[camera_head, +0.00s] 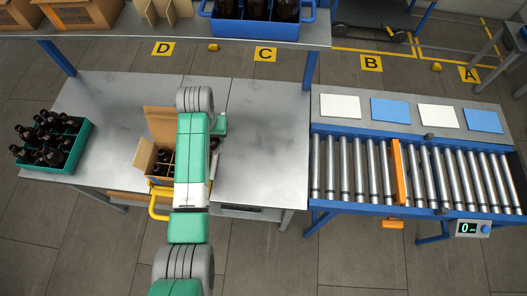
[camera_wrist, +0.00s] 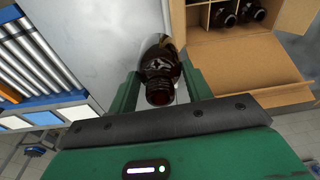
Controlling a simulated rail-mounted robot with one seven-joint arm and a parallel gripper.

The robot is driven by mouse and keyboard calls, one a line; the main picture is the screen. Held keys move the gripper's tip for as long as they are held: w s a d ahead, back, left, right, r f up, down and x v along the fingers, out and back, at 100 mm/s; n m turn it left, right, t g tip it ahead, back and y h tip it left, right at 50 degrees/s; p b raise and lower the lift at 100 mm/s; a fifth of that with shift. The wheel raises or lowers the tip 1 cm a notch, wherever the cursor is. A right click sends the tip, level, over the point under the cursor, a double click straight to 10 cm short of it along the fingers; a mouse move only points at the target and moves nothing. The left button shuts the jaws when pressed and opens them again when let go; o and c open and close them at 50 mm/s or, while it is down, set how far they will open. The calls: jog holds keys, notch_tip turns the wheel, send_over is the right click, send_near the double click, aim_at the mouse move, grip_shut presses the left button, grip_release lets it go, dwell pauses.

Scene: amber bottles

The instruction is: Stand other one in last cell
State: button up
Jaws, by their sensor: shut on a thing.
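An amber bottle (camera_wrist: 160,75) is between the green fingers of my gripper (camera_wrist: 158,92), which is shut on it. In the wrist view its dark mouth faces the camera and its lower part points away. In the head view my gripper (camera_head: 217,138) is just right of an open cardboard box (camera_head: 142,160), and my arm hides part of the box. The box also shows in the wrist view (camera_wrist: 235,55), with dividers and amber bottles (camera_wrist: 238,14) in some cells. The held bottle is apart from the box. Which cell is empty is hard to tell.
A teal crate (camera_head: 77,150) of several amber bottles stands at the left of the grey table (camera_head: 258,150). A roller conveyor (camera_head: 450,175) with an orange bar (camera_head: 397,165) is at the right. A shelf (camera_head: 130,38) spans the back. The table's right half is clear.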

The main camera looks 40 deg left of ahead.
jog(key=s+a+f+n+b, duration=0.2)
jog(key=s+a, duration=0.3)
jog(key=a, duration=0.3)
notch_tip(320, 180, down, 10)
jog(key=b, duration=0.6)
jog(key=shift+w+r+b, duration=0.25)
jog(key=shift+w+b, duration=0.05)
jog(key=shift+b, duration=0.05)
jog(key=o, duration=1.1)
jog(key=shift+s, duration=0.1)
jog(key=shift+r, duration=0.1)
jog(key=r, duration=0.5)
jog(key=r+p, duration=0.1)
jog(key=r, duration=0.1)
jog(key=shift+s+d+r, duration=0.3)
jog(key=shift+r, duration=0.1)
